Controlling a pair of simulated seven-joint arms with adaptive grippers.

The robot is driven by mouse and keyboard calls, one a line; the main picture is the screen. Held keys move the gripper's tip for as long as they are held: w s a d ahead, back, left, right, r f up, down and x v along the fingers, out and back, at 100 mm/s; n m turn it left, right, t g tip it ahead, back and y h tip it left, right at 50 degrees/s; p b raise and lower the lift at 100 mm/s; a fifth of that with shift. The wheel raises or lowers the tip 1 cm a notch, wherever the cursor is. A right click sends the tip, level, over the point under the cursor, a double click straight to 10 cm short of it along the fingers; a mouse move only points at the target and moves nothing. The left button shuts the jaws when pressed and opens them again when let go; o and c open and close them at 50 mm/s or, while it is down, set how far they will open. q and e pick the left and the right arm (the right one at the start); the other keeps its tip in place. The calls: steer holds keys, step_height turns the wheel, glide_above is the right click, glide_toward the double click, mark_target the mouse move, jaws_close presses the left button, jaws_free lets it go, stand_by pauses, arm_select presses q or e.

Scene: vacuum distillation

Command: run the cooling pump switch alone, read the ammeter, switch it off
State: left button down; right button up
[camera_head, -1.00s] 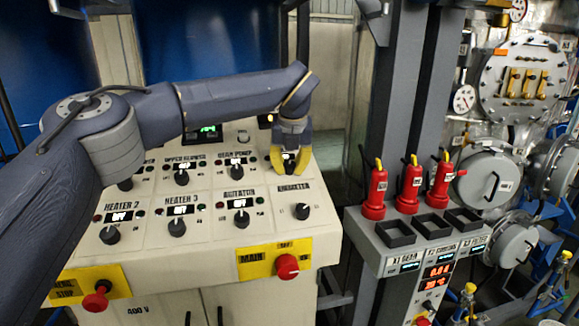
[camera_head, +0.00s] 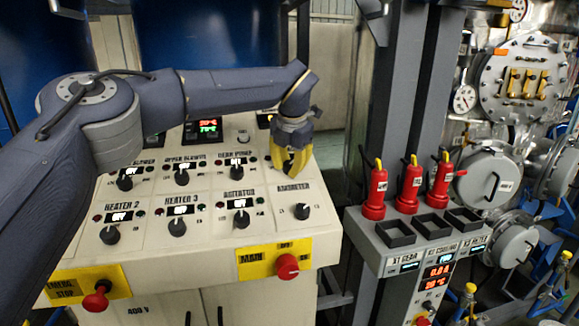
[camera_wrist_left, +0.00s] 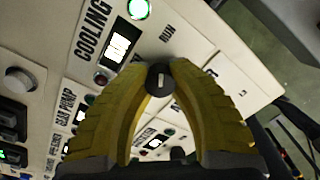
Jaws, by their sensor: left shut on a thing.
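My left gripper (camera_head: 293,168) is at the upper right of the sloping cream control panel, above the ammeter knob (camera_head: 301,212). Its yellow fingers are shut on the cooling pump switch, a small dark knob (camera_wrist_left: 159,80) between the fingertips in the left wrist view. In the head view the fingers hide this knob. Beside the word COOLING, a round green lamp (camera_wrist_left: 139,8) is lit and a small white display (camera_wrist_left: 118,48) is too blurred to read. A red lamp (camera_wrist_left: 101,79) beside it looks dark. My right gripper is not in view.
Neighbouring knobs, such as the agitator knob (camera_head: 242,219), stand close on the panel. A red main switch (camera_head: 287,266) is on its front. At right, a grey pedestal (camera_head: 385,262) carries red fuse-like handles (camera_head: 409,188), empty sockets and red digits (camera_head: 438,272).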

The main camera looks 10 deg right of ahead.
arm_select(q)
steer(key=shift+f, duration=0.15)
stand_by(0.3)
steer(key=c, duration=1)
jaws_free()
steer(key=shift+c, duration=0.2)
steer(key=shift+r, duration=0.2)
steer(key=v, duration=1.2)
steer(key=shift+a, duration=0.1)
